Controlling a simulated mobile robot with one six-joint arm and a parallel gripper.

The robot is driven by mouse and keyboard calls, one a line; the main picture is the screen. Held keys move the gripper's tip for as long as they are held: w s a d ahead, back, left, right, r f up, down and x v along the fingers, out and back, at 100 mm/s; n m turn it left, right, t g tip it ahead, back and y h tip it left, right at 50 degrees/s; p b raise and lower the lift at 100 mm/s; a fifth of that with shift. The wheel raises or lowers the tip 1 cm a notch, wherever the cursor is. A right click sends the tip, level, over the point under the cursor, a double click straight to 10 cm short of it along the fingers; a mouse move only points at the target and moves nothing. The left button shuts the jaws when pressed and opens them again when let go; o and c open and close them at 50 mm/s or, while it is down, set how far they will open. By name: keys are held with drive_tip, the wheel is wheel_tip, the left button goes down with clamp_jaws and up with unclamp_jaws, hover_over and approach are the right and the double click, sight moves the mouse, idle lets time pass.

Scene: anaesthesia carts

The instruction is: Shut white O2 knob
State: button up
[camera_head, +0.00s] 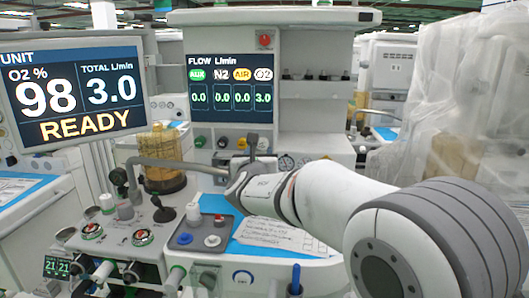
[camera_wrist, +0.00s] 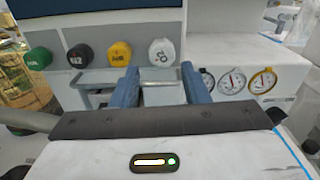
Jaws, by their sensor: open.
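The white O2 knob (camera_wrist: 162,52) is at the right end of a row of knobs in the wrist view. It appears just beyond and between my two blue fingertips. My gripper (camera_wrist: 160,78) is open, with nothing between its fingers. In the head view, my gripper (camera_head: 252,142) is in front of the knob row and partly covers the white knob (camera_head: 263,144). I cannot tell whether a finger touches the knob. The flow display (camera_head: 231,85) reads 3.0 under O2 and 0.0 under the other gases.
The yellow knob (camera_wrist: 119,54), black knob (camera_wrist: 81,56) and green knob (camera_wrist: 38,58) are left of the white one. Round gauges (camera_wrist: 232,80) are to its right. A metal rail (camera_wrist: 98,75) runs below the knobs. A grey tray (camera_head: 186,251) stands on the worktop.

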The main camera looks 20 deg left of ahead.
sight(262, 146)
drive_tip(key=x, duration=0.7)
drive_tip(key=shift+w+d, duration=0.1)
drive_tip(key=shift+c, duration=0.2)
drive_tip(key=c, duration=0.6)
drive_tip(key=shift+c, duration=0.2)
drive_tip(key=shift+f+m+b, duration=0.15)
drive_tip(key=shift+m+b, duration=0.15)
